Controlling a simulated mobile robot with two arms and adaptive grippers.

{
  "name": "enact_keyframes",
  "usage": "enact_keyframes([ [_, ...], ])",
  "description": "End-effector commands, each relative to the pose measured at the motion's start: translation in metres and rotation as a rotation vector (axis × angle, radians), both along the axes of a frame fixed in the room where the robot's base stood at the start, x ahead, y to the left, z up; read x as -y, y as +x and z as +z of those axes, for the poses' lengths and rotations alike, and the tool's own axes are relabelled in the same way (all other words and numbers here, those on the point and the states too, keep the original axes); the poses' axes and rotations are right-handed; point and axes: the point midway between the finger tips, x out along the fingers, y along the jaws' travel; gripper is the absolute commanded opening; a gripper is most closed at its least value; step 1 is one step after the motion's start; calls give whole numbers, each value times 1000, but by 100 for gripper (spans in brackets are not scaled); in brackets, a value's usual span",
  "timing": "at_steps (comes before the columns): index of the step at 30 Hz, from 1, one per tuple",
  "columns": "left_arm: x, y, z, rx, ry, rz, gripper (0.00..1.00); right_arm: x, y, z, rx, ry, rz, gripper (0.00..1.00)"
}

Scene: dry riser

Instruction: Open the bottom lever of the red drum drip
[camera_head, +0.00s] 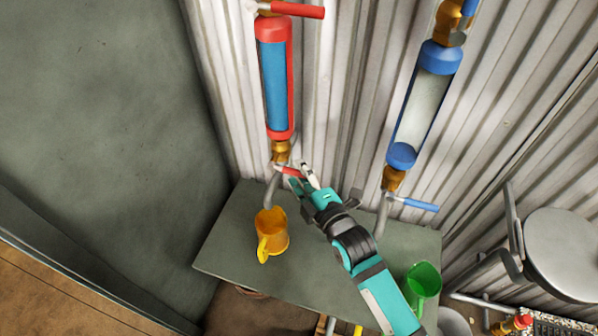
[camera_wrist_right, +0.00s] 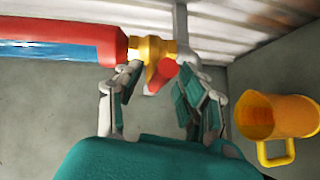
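The red drum drip (camera_head: 275,80) hangs on the corrugated wall, with blue liquid showing behind its window. Its bottom red lever (camera_head: 288,171) sticks out to the right below a brass fitting (camera_head: 281,150). My right gripper (camera_head: 303,178) is at the lever's free end. In the right wrist view, the gripper (camera_wrist_right: 160,76) has its fingers spread, with the red lever (camera_wrist_right: 158,78) between them, seen nearly end-on. I cannot tell whether a finger touches the lever. A grey spout (camera_head: 271,190) runs down from the fitting to a yellow mug (camera_head: 272,235). My left gripper is not in view.
The mug stands on a grey-green table (camera_head: 225,250). A blue drum drip (camera_head: 425,100) with a blue lever (camera_head: 415,204) hangs to the right. A green mug (camera_head: 424,280) is at the table's right. A grey round seat (camera_head: 565,250) stands farther right.

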Motion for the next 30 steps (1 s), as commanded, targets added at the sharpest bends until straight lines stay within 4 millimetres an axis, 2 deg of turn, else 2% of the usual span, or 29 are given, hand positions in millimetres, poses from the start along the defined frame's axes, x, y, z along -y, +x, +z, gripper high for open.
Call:
enact_keyframes([
  [4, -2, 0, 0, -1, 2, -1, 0, -4, 8, -1, 0, 2, 0, 39],
  [12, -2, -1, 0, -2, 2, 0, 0, -4, 9, -1, 0, 1, 0, 39],
  [21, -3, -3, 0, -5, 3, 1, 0, -4, 9, -1, 0, 1, 0, 1],
  [30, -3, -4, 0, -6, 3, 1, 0, -4, 9, -1, 0, 1, 0, 0],
])
